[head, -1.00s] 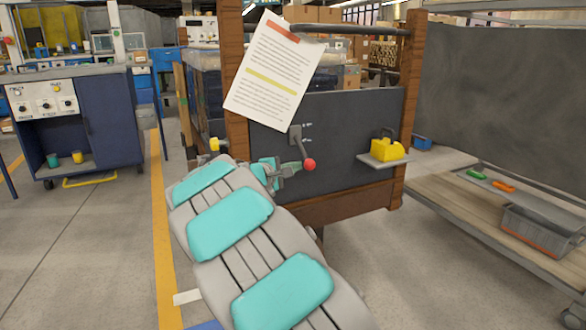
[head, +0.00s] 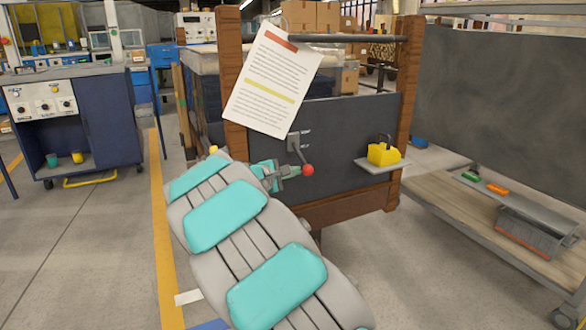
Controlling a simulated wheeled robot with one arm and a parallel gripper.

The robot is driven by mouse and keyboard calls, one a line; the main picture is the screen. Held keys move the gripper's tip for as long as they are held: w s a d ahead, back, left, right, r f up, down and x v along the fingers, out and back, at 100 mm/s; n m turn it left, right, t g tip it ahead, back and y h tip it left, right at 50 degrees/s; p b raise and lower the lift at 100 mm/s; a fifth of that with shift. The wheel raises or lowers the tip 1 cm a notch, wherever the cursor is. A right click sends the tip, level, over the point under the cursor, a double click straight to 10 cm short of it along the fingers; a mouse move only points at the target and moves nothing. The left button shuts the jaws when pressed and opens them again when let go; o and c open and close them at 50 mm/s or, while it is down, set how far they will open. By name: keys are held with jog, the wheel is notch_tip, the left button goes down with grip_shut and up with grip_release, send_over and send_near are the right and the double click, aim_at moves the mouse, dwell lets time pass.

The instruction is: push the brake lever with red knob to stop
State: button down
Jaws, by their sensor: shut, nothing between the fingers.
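The brake lever (head: 299,152) is a grey arm on the dark panel of a wood-framed cart. It slants down to the right from its pivot plate to a red knob (head: 308,170) at its lower end. My gripper (head: 297,171) is shut and empty. Its tip is just left of the red knob and looks very close to it; I cannot tell whether they touch. Small marks beside the lever plate are too small to read.
A paper sheet (head: 272,80) hangs above the lever from the cart's left post. A yellow object (head: 383,153) sits on a small shelf (head: 380,166) to the right. A low wooden bench (head: 470,205) stands at right, a blue workstation (head: 108,125) at left.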

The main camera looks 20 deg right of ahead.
jog(key=r+p, duration=0.2)
jog(key=p, duration=0.1)
jog(key=shift+s+r+n+g, duration=0.1)
jog(key=shift+s+n+g, duration=0.15)
jog(key=shift+n+g, duration=0.15)
notch_tip(320, 180, up, 7)
jog(key=p, duration=0.6)
jog(key=shift+w, duration=0.15)
dwell(0.8)
jog(key=s+a+r, duration=0.1)
jog(key=a, duration=1)
jog(key=shift+s+a+r+b, duration=0.2)
jog(key=shift+s+r+b, duration=0.05)
jog(key=shift+r+b, duration=0.15)
